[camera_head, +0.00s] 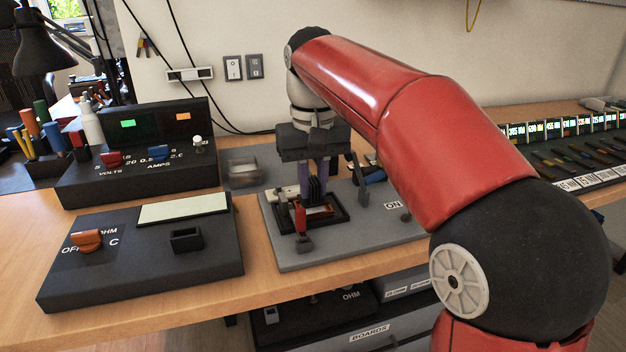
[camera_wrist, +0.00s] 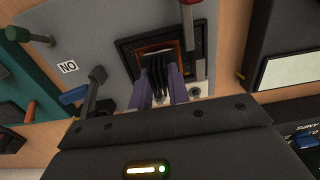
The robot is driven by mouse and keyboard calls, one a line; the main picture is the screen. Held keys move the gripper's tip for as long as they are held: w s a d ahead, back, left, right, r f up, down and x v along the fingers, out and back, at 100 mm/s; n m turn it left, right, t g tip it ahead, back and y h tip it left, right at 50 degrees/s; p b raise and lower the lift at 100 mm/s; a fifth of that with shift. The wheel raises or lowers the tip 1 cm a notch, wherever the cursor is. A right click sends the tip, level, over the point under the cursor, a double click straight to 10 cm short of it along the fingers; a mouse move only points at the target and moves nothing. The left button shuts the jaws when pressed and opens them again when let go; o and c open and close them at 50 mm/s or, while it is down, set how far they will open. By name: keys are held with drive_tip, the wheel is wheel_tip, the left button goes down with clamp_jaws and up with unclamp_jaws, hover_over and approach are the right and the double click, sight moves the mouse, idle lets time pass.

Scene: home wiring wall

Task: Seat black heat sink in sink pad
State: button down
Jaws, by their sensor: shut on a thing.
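The black finned heat sink (camera_head: 316,190) is between the purple-grey fingers of my gripper (camera_head: 318,178), which is shut on it. It is upright over a dark square frame with an orange-brown inner part (camera_head: 320,212), which looks like the sink pad. In the wrist view the heat sink (camera_wrist: 157,75) overlaps the edge of the orange-lined pad (camera_wrist: 160,45), with the gripper fingers (camera_wrist: 158,88) on both sides. I cannot tell whether its base touches the pad.
A red lever (camera_head: 301,218) stands at the pad's front left. A grey post (camera_head: 363,193) stands to its right on the grey board (camera_head: 290,258). An ohm meter box (camera_head: 140,255) lies left, and a volts/amps supply (camera_head: 135,165) stands behind it.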

sight(313, 181)
drive_tip(key=shift+f+b, duration=0.4)
drive_tip(key=shift+f, duration=0.35)
drive_tip(key=c, duration=1.3)
unclamp_jaws()
drive_tip(key=shift+o, duration=0.2)
drive_tip(key=shift+r, duration=0.1)
wheel_tip(313, 181, up, 8)
drive_tip(key=shift+f+p, duration=0.1)
drive_tip(key=shift+p, duration=1.05)
